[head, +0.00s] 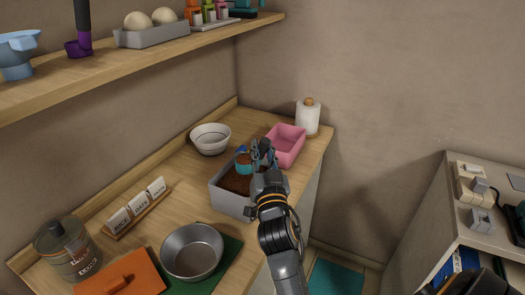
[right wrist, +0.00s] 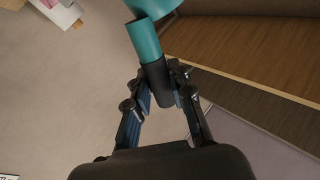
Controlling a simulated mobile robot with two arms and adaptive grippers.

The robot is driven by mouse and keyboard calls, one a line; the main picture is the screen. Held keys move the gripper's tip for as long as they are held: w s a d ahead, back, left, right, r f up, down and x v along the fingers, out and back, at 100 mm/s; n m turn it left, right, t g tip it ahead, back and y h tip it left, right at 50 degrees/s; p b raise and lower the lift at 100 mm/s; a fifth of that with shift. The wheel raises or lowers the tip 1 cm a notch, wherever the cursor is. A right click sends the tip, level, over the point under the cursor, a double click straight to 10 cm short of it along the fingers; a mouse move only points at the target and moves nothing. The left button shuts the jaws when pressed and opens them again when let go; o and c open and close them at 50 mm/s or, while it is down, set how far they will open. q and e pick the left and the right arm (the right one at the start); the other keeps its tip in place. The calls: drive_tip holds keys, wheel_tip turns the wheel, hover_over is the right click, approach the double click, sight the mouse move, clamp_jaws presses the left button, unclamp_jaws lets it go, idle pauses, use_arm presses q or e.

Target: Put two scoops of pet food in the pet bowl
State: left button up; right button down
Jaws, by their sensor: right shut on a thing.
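My right gripper (head: 262,156) is shut on the handle of a teal scoop (head: 244,166). In the right wrist view the scoop's black and teal handle (right wrist: 146,45) sits between the fingers. The scoop's cup is at the grey bin (head: 230,204) of brown pet food (head: 236,181), and brown shows at its top. I cannot tell whether the cup touches the food. A metal bowl (head: 192,252) stands on a green mat at the front of the counter. A white bowl (head: 210,138) stands behind the bin.
A pink bin (head: 287,146) and a paper roll (head: 308,117) stand at the back right. A glass jar (head: 68,250), an orange lid-like board (head: 122,276) and labelled cards (head: 138,207) are at the left. A shelf (head: 130,68) overhangs the counter's left side.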

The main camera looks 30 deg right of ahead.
drive_tip(key=shift+m, duration=0.4)
drive_tip(key=shift+w+a+r+p, duration=0.15)
drive_tip(key=shift+r+p, duration=1.25)
drive_tip(key=shift+r, duration=0.8)
drive_tip(key=shift+f, duration=0.1)
